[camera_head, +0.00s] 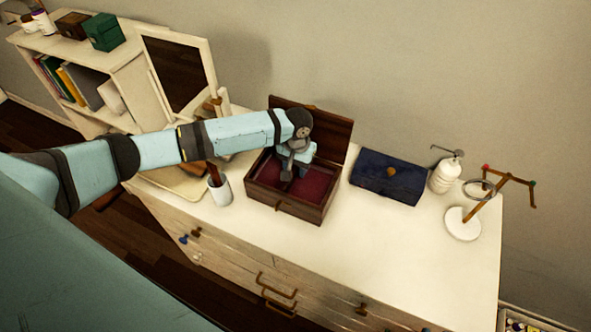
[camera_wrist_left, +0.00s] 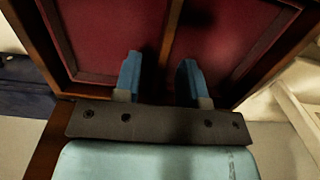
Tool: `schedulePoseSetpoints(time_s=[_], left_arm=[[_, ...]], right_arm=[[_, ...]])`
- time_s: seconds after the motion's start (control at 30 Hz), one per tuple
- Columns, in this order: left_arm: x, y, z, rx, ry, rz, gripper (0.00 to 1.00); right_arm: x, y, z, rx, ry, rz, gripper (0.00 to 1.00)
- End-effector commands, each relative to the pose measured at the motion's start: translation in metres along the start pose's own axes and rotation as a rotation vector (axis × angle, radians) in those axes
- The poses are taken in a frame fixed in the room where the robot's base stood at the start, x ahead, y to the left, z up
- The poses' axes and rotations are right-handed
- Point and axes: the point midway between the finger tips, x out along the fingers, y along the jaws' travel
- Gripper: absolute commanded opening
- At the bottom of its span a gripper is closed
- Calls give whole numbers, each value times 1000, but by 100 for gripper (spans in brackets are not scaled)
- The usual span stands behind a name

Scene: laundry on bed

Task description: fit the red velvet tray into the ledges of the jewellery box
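The wooden jewellery box (camera_head: 283,204) stands on the dresser with its lid (camera_head: 335,128) raised at the back. Red velvet (camera_head: 314,186) with a brown middle divider fills its inside; in the left wrist view the red velvet (camera_wrist_left: 105,35) lies within wooden walls. I cannot tell the tray's edges from the box's own, nor whether it sits level. My left gripper (camera_head: 288,178) reaches down over the box. In the wrist view its blue fingers (camera_wrist_left: 158,80) are apart, one on each side of the divider (camera_wrist_left: 175,35), with gaps visible. My right gripper is not in view.
On the dresser top (camera_head: 385,240), a dark blue case (camera_head: 389,178) lies right of the box. A white bottle (camera_head: 445,174) and a jewellery stand (camera_head: 462,224) are further right. A white cup (camera_head: 220,190) and a mirror (camera_head: 180,72) stand left. The front right is clear.

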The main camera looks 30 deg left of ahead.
Motion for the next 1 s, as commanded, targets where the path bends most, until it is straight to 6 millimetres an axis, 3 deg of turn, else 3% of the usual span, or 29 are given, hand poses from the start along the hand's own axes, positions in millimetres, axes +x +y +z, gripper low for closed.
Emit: schedulePoseSetpoints(time_s=[0.3,0.5,0.7,1.0], left_arm=[[-73,0,0,2,4,0,38],[-107,0,0,1,2,0,38],[-121,0,0,1,1,-2,38],[-123,0,0,0,0,-2,38]], right_arm=[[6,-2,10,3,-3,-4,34],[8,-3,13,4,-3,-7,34],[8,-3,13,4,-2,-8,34],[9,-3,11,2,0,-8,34]])
